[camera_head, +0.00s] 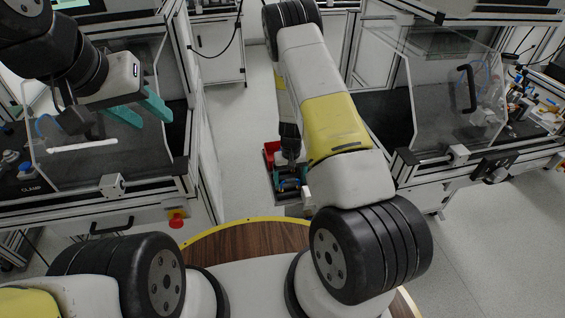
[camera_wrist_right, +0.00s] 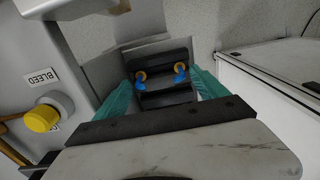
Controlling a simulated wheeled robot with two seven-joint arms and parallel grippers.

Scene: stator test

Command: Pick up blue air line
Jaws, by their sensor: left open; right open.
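In the right wrist view, two small bright blue pieces with orange-yellow rings, one on the left (camera_wrist_right: 141,80) and one on the right (camera_wrist_right: 180,73), rest on a black stepped holder (camera_wrist_right: 160,60). I cannot tell which is the air line, or whether they are parts of one. My right gripper (camera_wrist_right: 158,84) is open, its teal fingers on either side of the holder; no grip shows. In the head view my right gripper (camera_head: 291,176) is small and partly hidden at the holder. My left gripper (camera_head: 139,108) is open and empty in front of the left station.
Framed stations with clear guards stand left (camera_head: 100,125) and right (camera_head: 450,100). A yellow knob (camera_wrist_right: 43,118) near a BLEED label is close on the left in the wrist view. A red button (camera_head: 176,220) sits on the left station's front.

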